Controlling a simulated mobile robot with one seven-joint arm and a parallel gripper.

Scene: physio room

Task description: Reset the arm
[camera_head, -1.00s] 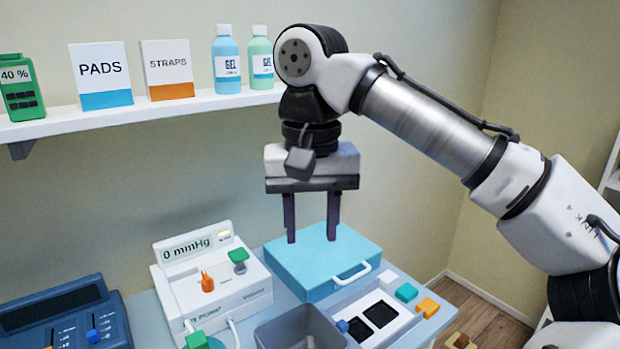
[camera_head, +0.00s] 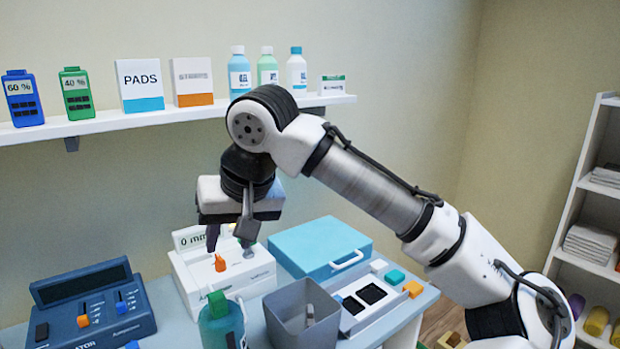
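My gripper (camera_head: 229,240) hangs from my bent arm, pointing down over the white pressure unit (camera_head: 200,285) with the "0 mm" display. The unit's orange knob (camera_head: 220,263) is just below the finger in the picture.
A light blue case (camera_head: 318,245), a grey bin (camera_head: 290,318), a green-capped bottle (camera_head: 222,322) and a dark blue console (camera_head: 95,305) crowd the table. A wall shelf (camera_head: 110,124) holds boxes and bottles behind my arm. A rack (camera_head: 575,190) stands at right.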

